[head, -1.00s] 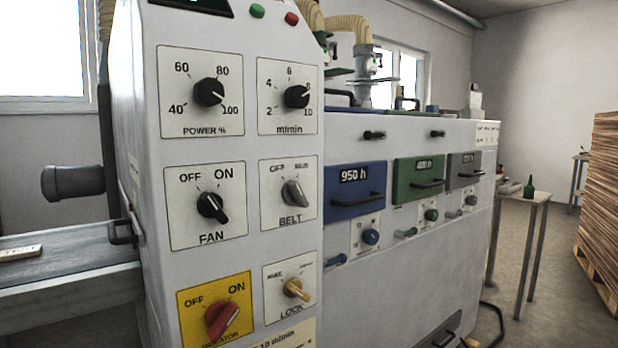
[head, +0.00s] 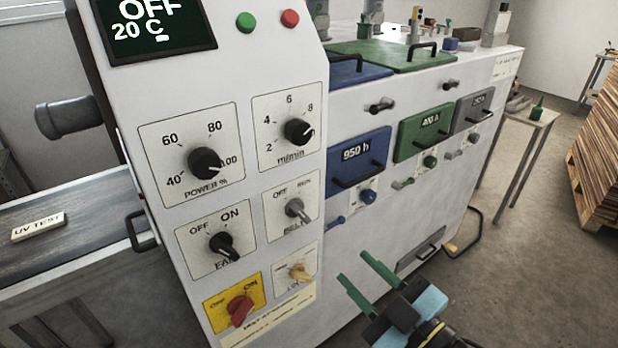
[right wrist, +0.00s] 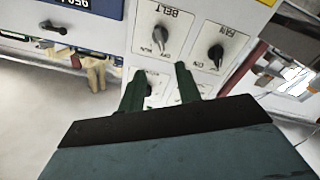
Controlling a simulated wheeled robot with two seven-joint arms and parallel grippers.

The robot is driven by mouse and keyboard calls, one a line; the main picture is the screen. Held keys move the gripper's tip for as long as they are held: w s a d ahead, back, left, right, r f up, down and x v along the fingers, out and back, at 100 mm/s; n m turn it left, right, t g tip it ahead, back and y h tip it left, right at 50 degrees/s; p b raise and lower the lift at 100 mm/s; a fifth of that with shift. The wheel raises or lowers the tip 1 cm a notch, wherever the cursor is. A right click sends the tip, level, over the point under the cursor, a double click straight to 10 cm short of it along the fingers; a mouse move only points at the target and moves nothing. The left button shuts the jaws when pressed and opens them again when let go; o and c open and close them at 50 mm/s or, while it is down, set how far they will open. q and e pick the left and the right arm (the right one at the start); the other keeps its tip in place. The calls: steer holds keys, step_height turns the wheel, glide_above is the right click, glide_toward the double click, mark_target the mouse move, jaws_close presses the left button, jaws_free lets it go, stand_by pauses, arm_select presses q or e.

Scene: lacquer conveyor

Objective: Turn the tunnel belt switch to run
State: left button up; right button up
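The belt switch (head: 296,209) is a grey knob on a white plate marked OFF at upper left and RUN at upper right. Its bar slants from upper left to lower right, in line with OFF. It also shows in the right wrist view (right wrist: 160,36), where the panel appears upside down. My right gripper (head: 353,268) is open and empty, with two green fingers apart, in front of the panel and below right of the belt switch in the head view. In the right wrist view its fingertips (right wrist: 160,70) show just below the belt plate. My left gripper is not in view.
Around it are the fan knob (head: 223,246), the yellow-plated red isolator knob (head: 240,310), the lock switch (head: 300,272) and the speed knob (head: 298,131). The display (head: 150,28) reads OFF, 20 C. Blue (head: 357,158) and green drawers (head: 425,131) with handles stand to the right.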

mark_target(305, 217)
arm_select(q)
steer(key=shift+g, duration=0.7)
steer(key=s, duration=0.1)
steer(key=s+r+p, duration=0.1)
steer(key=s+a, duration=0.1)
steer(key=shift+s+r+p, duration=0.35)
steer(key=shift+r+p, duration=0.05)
arm_select(e)
steer(key=shift+g, duration=0.4)
steer(key=x, duration=1.3)
steer(key=shift+w+a+r, duration=0.1)
steer(key=shift+w+r, duration=0.05)
steer(key=shift+w, duration=0.25)
steer(key=shift+c, duration=0.3)
jaws_close()
